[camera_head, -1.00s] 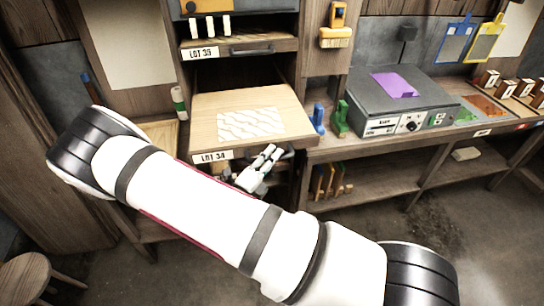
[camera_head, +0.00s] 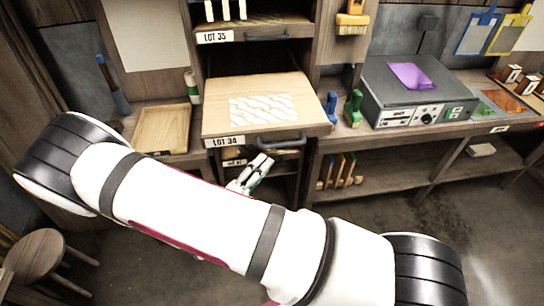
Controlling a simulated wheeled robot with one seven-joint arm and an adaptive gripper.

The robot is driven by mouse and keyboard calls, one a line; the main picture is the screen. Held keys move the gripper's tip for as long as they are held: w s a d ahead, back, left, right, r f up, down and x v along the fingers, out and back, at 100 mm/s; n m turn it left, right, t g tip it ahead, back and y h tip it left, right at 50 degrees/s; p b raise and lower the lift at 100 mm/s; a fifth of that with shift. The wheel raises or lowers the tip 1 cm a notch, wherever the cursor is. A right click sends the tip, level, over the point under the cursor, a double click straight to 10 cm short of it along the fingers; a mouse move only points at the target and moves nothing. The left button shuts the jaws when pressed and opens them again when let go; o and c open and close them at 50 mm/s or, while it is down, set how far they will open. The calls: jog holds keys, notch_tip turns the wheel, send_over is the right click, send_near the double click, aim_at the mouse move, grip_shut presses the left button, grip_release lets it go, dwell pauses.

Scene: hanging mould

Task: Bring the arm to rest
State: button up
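My gripper (camera_head: 262,163) shows just above my white arm, in front of the shelf unit and below the LOT 34 drawer. Its pale fingers point up and to the right, and they look apart from the drawer handle (camera_head: 281,142). The fingers are small in the picture, and I cannot tell how wide they stand. I see nothing held between them. My arm crosses the lower half of the view and hides the gripper's base. The LOT 34 drawer (camera_head: 222,124) is pulled out, with a white wavy-patterned mould (camera_head: 264,109) lying on its board.
The LOT 35 drawer (camera_head: 290,31) is above. A wooden tray (camera_head: 143,147) lies on the bench at left. A grey machine (camera_head: 377,88) with a purple sheet stands at right. A stool (camera_head: 38,258) stands at lower left. The floor at right is clear.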

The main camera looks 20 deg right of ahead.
jog(key=shift+v, duration=0.85)
jog(key=s+d+r+m+g+y, duration=0.35)
jog(key=s+r+m+g, duration=0.2)
jog(key=r+m, duration=0.4)
jog(key=s+d+r+m+g+y, duration=0.2)
jog(key=s+r+m+g+y, duration=0.35)
jog(key=m, duration=0.75)
jog(key=s+a+r+m+t+y, duration=0.1)
jog(key=s+r+m+t+y, duration=0.2)
jog(key=r+m, duration=0.5)
jog(key=s+a+r+m+t+y, duration=0.2)
jog(key=s+r+m+t+y, duration=0.1)
jog(key=r+m, duration=0.4)
jog(key=shift+s+r+m+t+y, duration=0.4)
jog(key=shift+m+y, duration=0.5)
jog(key=shift+m, duration=0.55)
